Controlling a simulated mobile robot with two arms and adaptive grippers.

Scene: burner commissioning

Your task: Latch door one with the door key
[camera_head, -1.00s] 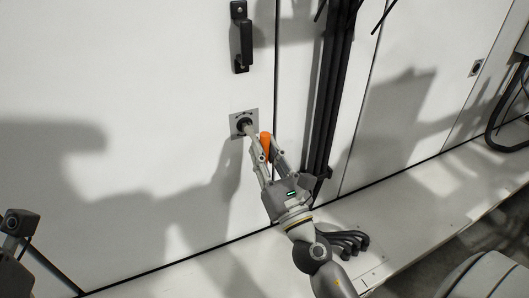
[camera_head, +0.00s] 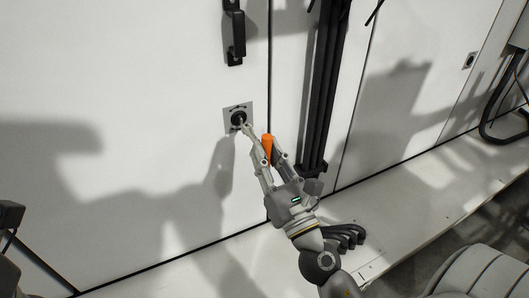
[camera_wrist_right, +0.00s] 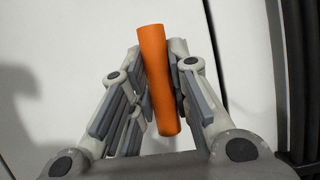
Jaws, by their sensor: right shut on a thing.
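The door key shows as an orange handle (camera_head: 267,148), gripped in my right gripper (camera_head: 262,150). In the right wrist view the orange handle (camera_wrist_right: 158,80) stands slightly tilted between the fingers, which are shut on it. Door one is the large white panel (camera_head: 120,90) with a square grey lock plate (camera_head: 229,111) and a round dark lock (camera_head: 238,118). A grey tip reaches from the gripper to the lower right of the lock. I cannot tell whether the key is seated in it. My left gripper is not in view.
A black door handle (camera_head: 234,38) sits above the lock plate. Thick black cables (camera_head: 322,90) run down right of the door seam. A dark box (camera_head: 10,215) stands at lower left.

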